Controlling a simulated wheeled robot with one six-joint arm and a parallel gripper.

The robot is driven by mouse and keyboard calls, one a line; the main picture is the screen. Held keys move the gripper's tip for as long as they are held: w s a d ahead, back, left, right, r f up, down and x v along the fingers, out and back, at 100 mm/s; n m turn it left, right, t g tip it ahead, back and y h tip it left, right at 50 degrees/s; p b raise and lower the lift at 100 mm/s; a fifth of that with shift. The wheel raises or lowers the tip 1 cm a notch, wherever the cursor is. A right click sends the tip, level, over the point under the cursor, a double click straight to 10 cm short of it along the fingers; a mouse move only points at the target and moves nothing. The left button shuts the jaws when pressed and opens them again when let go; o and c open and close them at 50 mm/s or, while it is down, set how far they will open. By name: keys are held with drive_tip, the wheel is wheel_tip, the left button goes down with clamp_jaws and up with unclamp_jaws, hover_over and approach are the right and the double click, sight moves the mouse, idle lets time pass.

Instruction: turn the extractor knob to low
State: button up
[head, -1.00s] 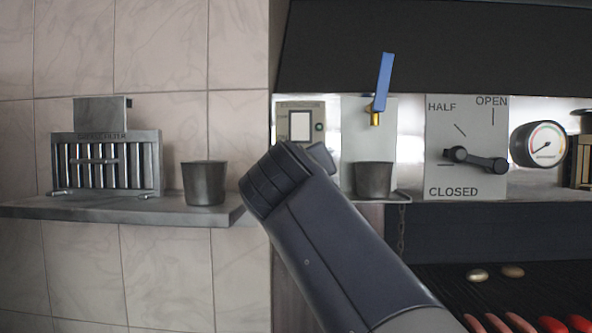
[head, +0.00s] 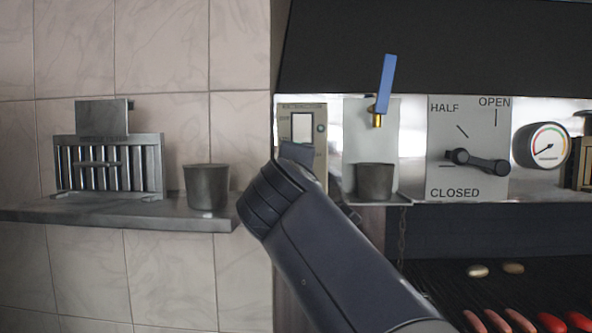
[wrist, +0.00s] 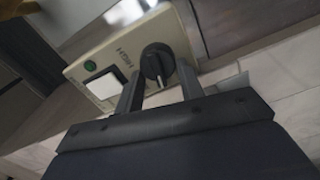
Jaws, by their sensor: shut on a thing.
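The extractor panel (head: 307,108) is a beige plate on the steel wall, with a white rocker switch (head: 301,127) and a green light (head: 320,128). In the wrist view the black round extractor knob (wrist: 157,60) sits between the two fingers of my gripper (wrist: 160,70), which is shut on it. The word HIGH is printed beside the knob. A pale mark on the knob's face points toward the gripper's palm; I cannot read which setting it is at. In the head view my arm hides the knob.
A blue-handled tap (head: 385,85) and a metal cup (head: 375,182) are right of the panel. A damper lever (head: 483,163) and a gauge (head: 548,146) are further right. A shelf (head: 120,216) with a filter (head: 108,166) and another cup (head: 206,187) is at left.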

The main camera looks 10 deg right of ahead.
drive_tip(key=shift+f+n+p, duration=0.1)
drive_tip(key=shift+n+p, duration=0.2)
drive_tip(key=shift+n, duration=0.8)
drive_tip(key=o, duration=1)
drive_tip(key=shift+s, duration=0.1)
drive_tip(key=shift+b+v, duration=1.95)
drive_tip(key=shift+v, duration=3.35)
drive_tip(key=shift+p+x, duration=1.95)
drive_tip(key=shift+x, duration=3.5)
